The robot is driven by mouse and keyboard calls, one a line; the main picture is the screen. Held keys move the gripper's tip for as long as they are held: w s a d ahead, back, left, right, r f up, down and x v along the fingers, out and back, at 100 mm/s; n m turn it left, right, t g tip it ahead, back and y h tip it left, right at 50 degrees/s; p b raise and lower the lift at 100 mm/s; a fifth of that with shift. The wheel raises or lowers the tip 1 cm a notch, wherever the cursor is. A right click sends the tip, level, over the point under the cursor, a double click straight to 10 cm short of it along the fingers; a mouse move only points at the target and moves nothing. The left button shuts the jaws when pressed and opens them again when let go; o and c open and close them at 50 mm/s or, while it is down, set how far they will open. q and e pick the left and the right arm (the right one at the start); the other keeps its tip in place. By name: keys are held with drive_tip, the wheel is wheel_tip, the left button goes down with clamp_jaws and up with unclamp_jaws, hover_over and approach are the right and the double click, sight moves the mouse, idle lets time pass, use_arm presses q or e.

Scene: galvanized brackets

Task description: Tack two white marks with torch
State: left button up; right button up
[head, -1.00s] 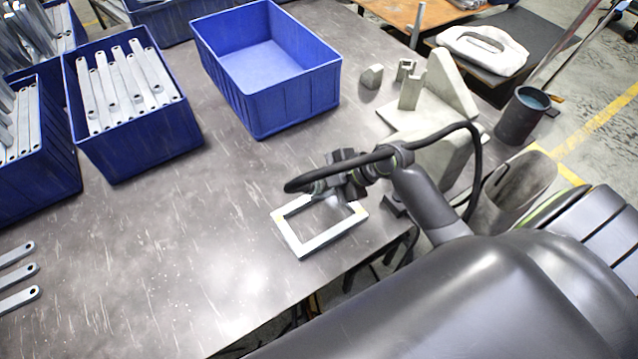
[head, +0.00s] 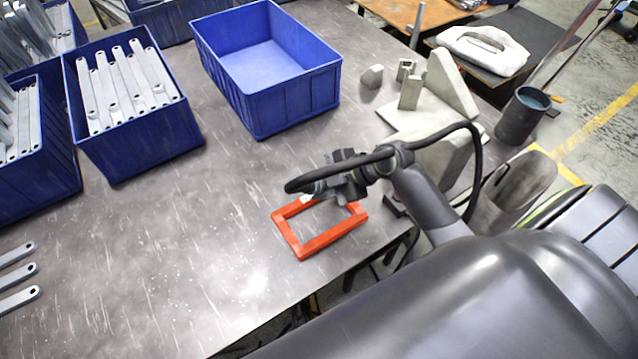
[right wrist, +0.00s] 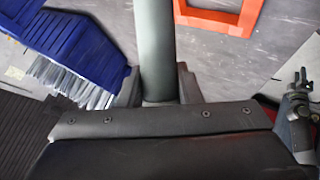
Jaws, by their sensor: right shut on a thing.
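An orange-red rectangular frame (head: 325,240) lies flat on the table near its front edge, and part of it shows at the top of the right wrist view (right wrist: 222,18). I cannot make out white marks on it. My right gripper (head: 345,182) is above the frame's far side. In the right wrist view the right gripper (right wrist: 160,88) is shut on the torch (right wrist: 155,40), a grey-green cylinder between the fingers. A black hose loops over the gripper. The torch tip is mostly hidden in the head view. My left gripper is not in view.
An empty blue bin (head: 325,88) stands behind the frame, and a blue bin of metal strips (head: 145,145) stands left. Grey blocks and a bracket fixture (head: 450,85) are at right, beside a dark cup (head: 522,115).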

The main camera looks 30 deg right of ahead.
drive_tip(key=shift+r, duration=0.1)
wheel_tip(320, 180, up, 6)
drive_tip(key=p, duration=0.4)
drive_tip(key=shift+p, duration=0.4)
idle(0.3)
